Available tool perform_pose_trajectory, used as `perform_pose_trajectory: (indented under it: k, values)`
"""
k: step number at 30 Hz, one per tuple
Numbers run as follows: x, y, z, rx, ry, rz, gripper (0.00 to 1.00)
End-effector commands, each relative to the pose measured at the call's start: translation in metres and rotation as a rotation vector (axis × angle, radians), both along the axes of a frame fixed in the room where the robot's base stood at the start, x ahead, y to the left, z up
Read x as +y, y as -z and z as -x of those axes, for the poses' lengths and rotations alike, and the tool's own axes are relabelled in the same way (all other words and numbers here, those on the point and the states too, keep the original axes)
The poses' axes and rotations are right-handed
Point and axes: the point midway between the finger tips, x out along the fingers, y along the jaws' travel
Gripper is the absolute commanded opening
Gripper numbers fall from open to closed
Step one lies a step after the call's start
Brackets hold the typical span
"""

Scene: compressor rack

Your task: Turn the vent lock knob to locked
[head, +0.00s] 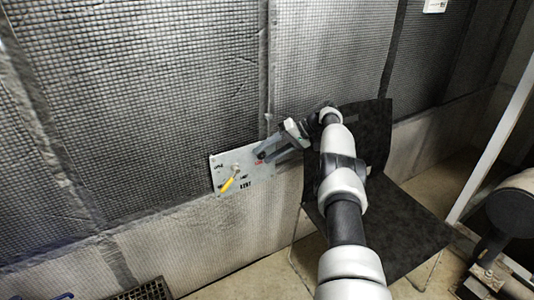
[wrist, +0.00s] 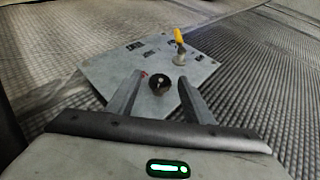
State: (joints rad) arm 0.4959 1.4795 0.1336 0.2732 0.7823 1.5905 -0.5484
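A small grey panel (head: 217,172) is fixed to the meshed wall left of centre in the head view. In the wrist view the panel (wrist: 105,75) fills the upper middle. A round black knob (wrist: 159,85) with a light mark on it shows between my two fingers, with gaps on both sides. My gripper (wrist: 161,79) is open and points at the panel. In the head view my gripper (head: 259,158) covers the panel's right part and hides the knob. Whether the fingertips reach past the knob's face I cannot tell.
A yellow-handled lever (head: 228,184) sits on the panel beside the knob; it also shows in the wrist view (wrist: 179,38). Printed labels (head: 246,186) are on the panel. A black chair (head: 405,225) stands beneath and behind my arm. A dark floor grate (head: 148,290) lies at lower left.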

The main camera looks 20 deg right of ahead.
Motion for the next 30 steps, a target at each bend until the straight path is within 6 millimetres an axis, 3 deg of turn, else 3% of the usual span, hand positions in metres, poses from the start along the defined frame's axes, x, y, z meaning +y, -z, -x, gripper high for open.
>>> perform_pose_trajectory:
  k: [11,17,25,30]
  values:
    - [0.000,-0.007,0.000,-0.002,0.000,0.000,0.46]
    - [0.000,-0.034,0.000,-0.004,0.000,0.000,0.46]
    - [0.001,-0.087,-0.001,-0.005,-0.001,-0.001,0.46]
    - [0.001,-0.102,0.000,-0.001,-0.001,-0.002,0.46]
